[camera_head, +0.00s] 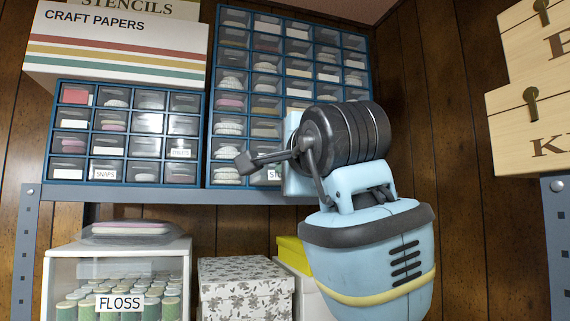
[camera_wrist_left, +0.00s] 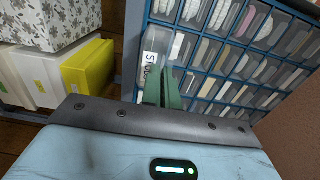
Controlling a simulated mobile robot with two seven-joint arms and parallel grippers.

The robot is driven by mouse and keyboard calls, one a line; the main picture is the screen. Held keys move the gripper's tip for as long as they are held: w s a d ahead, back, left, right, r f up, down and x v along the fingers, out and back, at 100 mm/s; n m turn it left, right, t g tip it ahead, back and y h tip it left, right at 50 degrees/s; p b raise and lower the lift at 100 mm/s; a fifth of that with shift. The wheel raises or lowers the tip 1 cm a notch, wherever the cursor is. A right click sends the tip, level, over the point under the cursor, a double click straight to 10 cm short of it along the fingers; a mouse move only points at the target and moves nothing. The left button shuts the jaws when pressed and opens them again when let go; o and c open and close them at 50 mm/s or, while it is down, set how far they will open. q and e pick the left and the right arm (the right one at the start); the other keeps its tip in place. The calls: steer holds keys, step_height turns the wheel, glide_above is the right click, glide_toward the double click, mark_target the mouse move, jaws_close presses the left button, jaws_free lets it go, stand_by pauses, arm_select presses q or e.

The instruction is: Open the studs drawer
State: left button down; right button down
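The studs drawer (camera_head: 268,175) is in the bottom row of the tall blue drawer cabinet (camera_head: 209,110). In the head view my arm covers the fingers. My right gripper is not in view.
A shorter blue drawer cabinet (camera_head: 126,107) stands left on the same grey shelf (camera_head: 150,192). Below are a FLOSS case (camera_head: 119,270), a floral box (camera_head: 246,288) and a yellow box (camera_wrist_left: 88,66). Wooden boxes (camera_head: 530,125) are at the right. Wood wall shows between.

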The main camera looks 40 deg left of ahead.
arm_select(q)
steer(key=c, duration=2.1)
jaws_free()
steer(key=o, duration=0.5)
steer(key=shift+c, duration=0.2)
steer(key=v, duration=0.8)
